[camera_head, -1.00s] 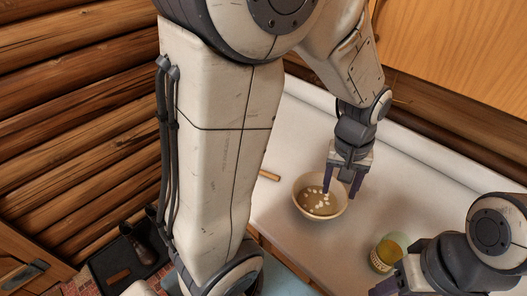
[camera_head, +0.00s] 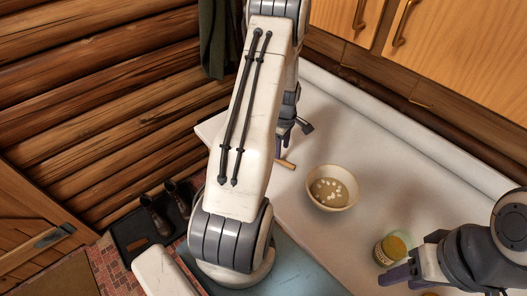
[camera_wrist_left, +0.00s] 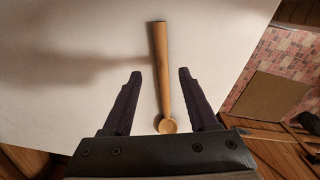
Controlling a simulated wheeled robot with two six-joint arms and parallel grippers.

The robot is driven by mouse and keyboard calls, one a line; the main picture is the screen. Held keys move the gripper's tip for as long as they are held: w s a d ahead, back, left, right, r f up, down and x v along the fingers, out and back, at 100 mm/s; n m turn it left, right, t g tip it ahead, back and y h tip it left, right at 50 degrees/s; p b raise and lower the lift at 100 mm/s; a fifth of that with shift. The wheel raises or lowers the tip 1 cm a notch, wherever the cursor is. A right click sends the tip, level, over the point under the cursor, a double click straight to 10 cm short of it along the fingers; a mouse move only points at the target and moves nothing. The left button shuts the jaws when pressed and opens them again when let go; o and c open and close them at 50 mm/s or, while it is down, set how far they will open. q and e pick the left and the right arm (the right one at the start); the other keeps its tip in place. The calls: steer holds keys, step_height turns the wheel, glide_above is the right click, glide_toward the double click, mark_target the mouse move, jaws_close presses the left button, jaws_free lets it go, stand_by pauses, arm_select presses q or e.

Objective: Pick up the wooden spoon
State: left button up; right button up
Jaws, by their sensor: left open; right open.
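The wooden spoon (camera_wrist_left: 162,65) lies on the white countertop. In the left wrist view its pale handle runs between the fingers of my open left gripper (camera_wrist_left: 160,75), and its round end is close to the gripper body. The fingers are apart from it on both sides. In the head view only a short brown piece of the spoon (camera_head: 286,164) shows beside my left arm; the rest is hidden. My left gripper (camera_head: 292,140) is partly hidden behind my arm there. My right gripper (camera_head: 404,264) is open and empty at the lower right.
A cream bowl (camera_head: 345,204) with white bits in brownish liquid stands right of the spoon. A jar with yellow contents (camera_head: 388,250) stands near my right gripper. The countertop (camera_head: 330,120) is clear behind the bowl. Its edge is close to the spoon in the wrist view.

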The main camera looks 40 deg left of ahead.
mark_target(282, 160)
arm_select(q)
steer(key=shift+s+d+f+p, duration=0.1)
steer(key=shift+f+p, duration=0.2)
steer(key=shift+p, duration=0.05)
step_height(282, 160, down, 3)
steer(key=shift+s+d+f+p, duration=0.1)
steer(key=shift+d+f+p, duration=0.05)
steer(key=shift+p, duration=0.75)
steer(key=shift+f, duration=0.65)
jaws_close()
